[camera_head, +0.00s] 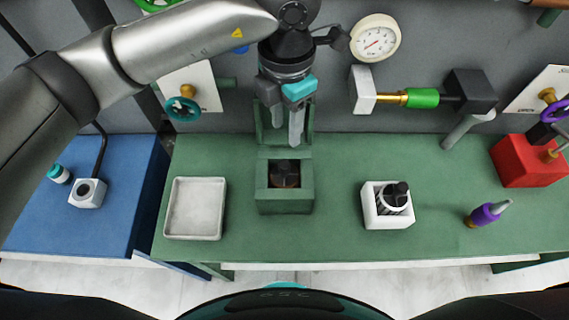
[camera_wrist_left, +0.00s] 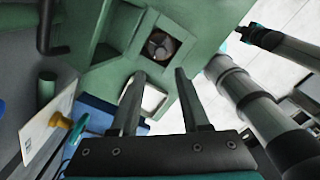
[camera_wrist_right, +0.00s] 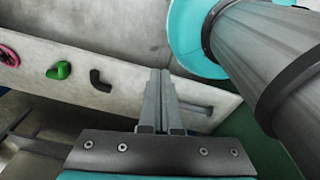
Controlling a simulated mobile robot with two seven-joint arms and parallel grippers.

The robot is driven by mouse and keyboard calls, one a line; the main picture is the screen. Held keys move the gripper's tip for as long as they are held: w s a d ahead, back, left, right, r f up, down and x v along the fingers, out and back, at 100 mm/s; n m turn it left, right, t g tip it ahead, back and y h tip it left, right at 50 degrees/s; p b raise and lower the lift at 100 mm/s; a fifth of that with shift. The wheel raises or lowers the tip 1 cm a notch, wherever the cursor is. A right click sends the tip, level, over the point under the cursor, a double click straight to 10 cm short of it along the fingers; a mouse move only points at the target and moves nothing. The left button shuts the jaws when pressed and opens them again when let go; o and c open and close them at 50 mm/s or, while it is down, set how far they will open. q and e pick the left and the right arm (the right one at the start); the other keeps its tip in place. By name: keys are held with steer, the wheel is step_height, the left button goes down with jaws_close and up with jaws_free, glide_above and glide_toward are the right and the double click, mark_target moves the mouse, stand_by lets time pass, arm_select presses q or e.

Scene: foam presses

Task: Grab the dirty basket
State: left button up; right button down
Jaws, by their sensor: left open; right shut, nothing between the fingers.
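A dark, brownish round basket (camera_head: 285,175) with a black top sits in the square opening of the green press (camera_head: 285,200), in the middle of the head view. I take it to be the dirty one. It also shows in the left wrist view (camera_wrist_left: 160,45). My left gripper (camera_head: 286,128) hangs open and empty just behind and above that opening, with its fingers pointing down. Its fingers (camera_wrist_left: 160,75) are spread apart in the left wrist view. My right gripper (camera_wrist_right: 160,73) is shut and empty, seen only in its wrist view, away from the basket.
A white square holder (camera_head: 375,216) with a black-topped piece (camera_head: 397,196) stands to the right. An empty whitish tray (camera_head: 195,208) is to the left. A purple nozzle (camera_head: 484,214) and a red box (camera_head: 525,162) are farther right. The green tabletop (camera_head: 335,220) between is clear.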

arm_select(q)
glide_above(284, 165)
step_height(284, 165, down, 5)
steer(key=shift+s+d+f, duration=0.15)
steer(key=shift+f, duration=0.05)
step_height(284, 165, down, 4)
steer(key=shift+r+p, duration=0.15)
steer(key=shift+p, duration=0.15)
steer(key=shift+f, duration=0.45)
steer(key=f, duration=0.4)
steer(key=shift+a+f+p, duration=0.2)
steer(key=shift+f+p, duration=0.15)
steer(key=shift+p, duration=0.05)
steer(key=shift+w, duration=0.2)
jaws_close()
arm_select(e)
steer(key=shift+s+r, duration=0.35)
steer(key=shift+s, duration=0.3)
steer(key=shift+s+r, duration=0.3)
steer(key=shift+s, duration=0.3)
arm_select(q)
steer(key=shift+r, duration=0.1)
